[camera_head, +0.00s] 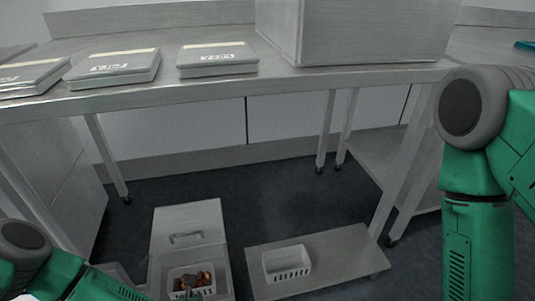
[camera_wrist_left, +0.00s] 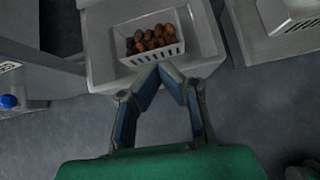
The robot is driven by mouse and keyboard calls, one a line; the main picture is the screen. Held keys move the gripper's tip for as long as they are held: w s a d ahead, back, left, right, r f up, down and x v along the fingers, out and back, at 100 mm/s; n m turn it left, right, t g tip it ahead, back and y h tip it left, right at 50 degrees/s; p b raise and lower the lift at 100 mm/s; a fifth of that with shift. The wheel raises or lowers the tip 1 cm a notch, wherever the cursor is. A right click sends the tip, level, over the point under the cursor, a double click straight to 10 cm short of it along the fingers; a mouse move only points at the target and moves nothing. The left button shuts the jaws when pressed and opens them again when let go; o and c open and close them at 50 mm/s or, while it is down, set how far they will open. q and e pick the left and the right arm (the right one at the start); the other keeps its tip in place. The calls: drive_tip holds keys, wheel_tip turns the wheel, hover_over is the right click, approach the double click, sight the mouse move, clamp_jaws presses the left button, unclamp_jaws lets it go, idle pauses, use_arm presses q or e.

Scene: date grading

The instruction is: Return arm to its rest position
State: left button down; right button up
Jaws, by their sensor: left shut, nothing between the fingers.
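My left arm comes in at the bottom left of the head view. In the left wrist view my left gripper (camera_wrist_left: 172,70) is shut and empty, with its fingertips meeting at the near side of a white slotted basket (camera_wrist_left: 150,55) of brown dates (camera_wrist_left: 155,38). I cannot tell whether the tips touch the basket. The basket also shows in the head view, at the bottom, with its dates (camera_head: 203,278). My right arm stands at the right of the head view, and its gripper is out of the picture.
A metal table (camera_head: 200,90) behind bears several flat boxes (camera_head: 217,58) and a large box (camera_head: 355,30).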

use_arm(q)
drive_tip(key=s+d+r+m+g+h, duration=0.4)
drive_tip(key=s+d+m, duration=0.55)
drive_tip(key=m, duration=1.05)
drive_tip(key=s+a+r+m+g+y, duration=0.1)
drive_tip(key=s+a+r+m+g, duration=0.1)
drive_tip(key=s+a+r+m, duration=0.45)
drive_tip(key=s+a+r+m+g+y, duration=0.1)
drive_tip(key=s+a+r+m+g, duration=0.15)
drive_tip(key=s+a+m, duration=0.65)
wheel_tip(320, 180, up, 12)
drive_tip(key=w+m+p, duration=0.2)
drive_tip(key=m+p, duration=0.1)
drive_tip(key=p, duration=0.9)
drive_tip(key=shift+w, duration=0.3)
use_arm(e)
wheel_tip(320, 180, up, 12)
drive_tip(key=shift+w+d, duration=0.25)
drive_tip(key=shift+d, duration=0.05)
use_arm(q)
drive_tip(key=shift+w+f, duration=0.1)
drive_tip(key=shift+f, duration=0.05)
drive_tip(key=shift+a, duration=0.15)
use_arm(e)
drive_tip(key=shift+w+a, duration=0.1)
drive_tip(key=shift+w, duration=0.05)
